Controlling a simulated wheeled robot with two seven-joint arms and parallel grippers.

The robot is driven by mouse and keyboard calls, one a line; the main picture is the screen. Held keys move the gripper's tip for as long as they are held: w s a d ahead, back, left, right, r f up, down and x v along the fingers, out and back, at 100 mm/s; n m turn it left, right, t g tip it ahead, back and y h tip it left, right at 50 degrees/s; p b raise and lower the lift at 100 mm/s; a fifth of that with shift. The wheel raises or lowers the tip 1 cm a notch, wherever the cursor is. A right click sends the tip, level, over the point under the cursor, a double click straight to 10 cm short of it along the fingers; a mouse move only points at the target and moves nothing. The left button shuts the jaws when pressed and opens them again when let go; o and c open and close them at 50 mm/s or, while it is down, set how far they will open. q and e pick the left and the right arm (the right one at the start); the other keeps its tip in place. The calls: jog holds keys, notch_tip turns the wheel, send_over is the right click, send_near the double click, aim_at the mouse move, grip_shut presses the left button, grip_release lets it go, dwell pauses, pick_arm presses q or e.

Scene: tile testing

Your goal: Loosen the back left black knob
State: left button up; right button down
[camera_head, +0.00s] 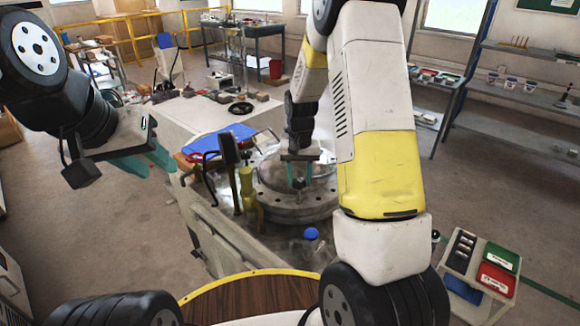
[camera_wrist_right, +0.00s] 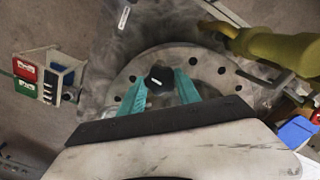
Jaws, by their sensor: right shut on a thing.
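A black knob (camera_wrist_right: 158,79) sits on the holed rim of the round metal plate (camera_wrist_right: 112,85). My right gripper (camera_wrist_right: 160,86) has its teal fingers shut on the knob, one on each side. In the head view the right gripper (camera_head: 299,172) reaches down over the round metal plate (camera_head: 290,213), with the black knob (camera_head: 299,184) between its fingertips. Which of the device's knobs this is cannot be told for sure. My left gripper (camera_head: 152,165) hangs at the left, away from the device, its teal fingers apart and empty.
A yellow upright part (camera_head: 247,185) and a dark-handled tool (camera_head: 229,160) stand left of the plate. A blue-capped item (camera_head: 311,234) is in front of it. A cart with green and red bins (camera_head: 497,279) stands at right. A blue item (camera_head: 220,140) lies behind.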

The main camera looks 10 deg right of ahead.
jog(key=n, duration=0.5)
jog(key=shift+n, duration=2.4)
jog(key=c, duration=0.9)
grip_release()
jog(key=shift+o, duration=0.2)
jog(key=shift+r, duration=0.15)
notch_tip(320, 180, up, 8)
jog(key=shift+f, duration=0.2)
